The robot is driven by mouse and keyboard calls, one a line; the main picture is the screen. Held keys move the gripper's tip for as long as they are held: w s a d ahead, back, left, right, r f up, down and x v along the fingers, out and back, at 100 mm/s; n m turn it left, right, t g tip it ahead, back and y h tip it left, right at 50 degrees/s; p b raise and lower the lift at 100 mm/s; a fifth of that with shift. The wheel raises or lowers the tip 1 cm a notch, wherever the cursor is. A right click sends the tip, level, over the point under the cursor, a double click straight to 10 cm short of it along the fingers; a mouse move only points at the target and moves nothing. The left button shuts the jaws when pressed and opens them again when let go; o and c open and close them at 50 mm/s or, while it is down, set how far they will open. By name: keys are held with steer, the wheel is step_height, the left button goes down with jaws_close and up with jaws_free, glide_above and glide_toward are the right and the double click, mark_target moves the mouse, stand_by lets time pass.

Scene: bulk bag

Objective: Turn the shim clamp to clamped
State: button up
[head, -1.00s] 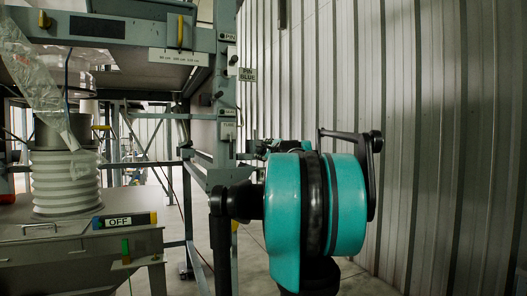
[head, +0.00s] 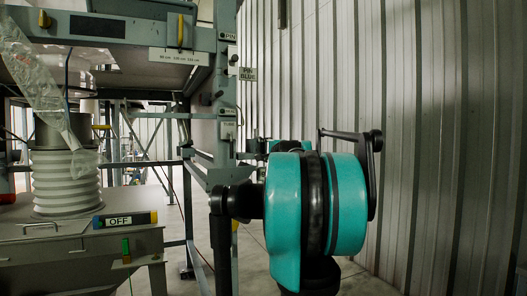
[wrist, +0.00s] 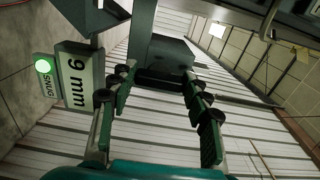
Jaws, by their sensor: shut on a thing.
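In the wrist view, my gripper (wrist: 160,77) has its two fingers on either side of a dark bar (wrist: 161,83) at the lower end of a dark grey-green block (wrist: 160,52). I take this bar to be the handle of the shim clamp; the fingertips are closed on it, though the contact is dark and hard to see. Left of the fingers are a white plate reading "9 mm" (wrist: 77,77) and a small sign reading "SNUG" (wrist: 45,88) with a lit green lamp (wrist: 43,66). In the head view, my teal arm is in front and I cannot make out the gripper.
A grey steel frame (head: 221,160) stands left of my arm, with a yellow handle (head: 180,31) on its upper beam. A white bellows (head: 65,183) and a box marked "OFF" (head: 120,220) are at left. A corrugated wall (head: 440,130) is close on the right.

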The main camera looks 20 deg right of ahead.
stand_by(0.4)
steer(key=o, duration=1.2)
steer(key=shift+c, duration=0.2)
steer(key=s, duration=1.2)
steer(key=shift+d, duration=0.2)
